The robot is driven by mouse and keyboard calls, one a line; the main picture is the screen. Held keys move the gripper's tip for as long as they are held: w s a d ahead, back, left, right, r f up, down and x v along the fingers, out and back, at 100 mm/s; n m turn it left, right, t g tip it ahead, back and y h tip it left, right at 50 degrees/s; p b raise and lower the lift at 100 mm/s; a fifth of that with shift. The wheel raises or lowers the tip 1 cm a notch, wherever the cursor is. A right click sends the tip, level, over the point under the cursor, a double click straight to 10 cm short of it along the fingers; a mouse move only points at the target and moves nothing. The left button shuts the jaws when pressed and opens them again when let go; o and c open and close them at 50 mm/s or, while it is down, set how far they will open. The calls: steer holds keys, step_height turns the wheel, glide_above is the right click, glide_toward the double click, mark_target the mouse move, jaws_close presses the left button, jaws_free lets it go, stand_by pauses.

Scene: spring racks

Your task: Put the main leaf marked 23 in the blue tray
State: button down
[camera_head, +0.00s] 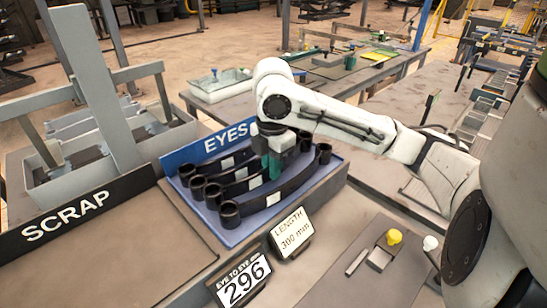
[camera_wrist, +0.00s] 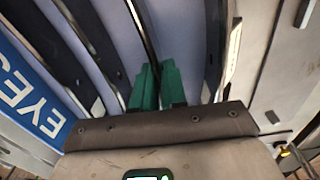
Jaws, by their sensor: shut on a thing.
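The blue tray (camera_head: 235,235) with the "EYES" sign (camera_head: 230,137) holds several dark curved leaves with rolled eyes, lying side by side. My gripper (camera_head: 272,170) is low over the middle of this tray. In the wrist view its green fingers (camera_wrist: 152,88) are shut on the thin edge of a dark main leaf (camera_wrist: 141,22). White tags show on the leaves, but no number 23 can be read.
Signs reading "EYE TO EYE 296" (camera_head: 241,283) and "LENGTH 300 mm" (camera_head: 291,232) stand in front. A plate with a yellow knob (camera_head: 394,237) lies right of them. The bench at front left is clear.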

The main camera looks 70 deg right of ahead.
steer(key=shift+f, duration=0.2)
steer(key=shift+f, duration=0.2)
steer(key=c, duration=1.2)
jaws_free()
steer(key=shift+o, duration=0.2)
step_height(320, 180, up, 12)
steer(key=p, duration=0.1)
steer(key=shift+r, duration=0.15)
steer(key=shift+s, duration=0.15)
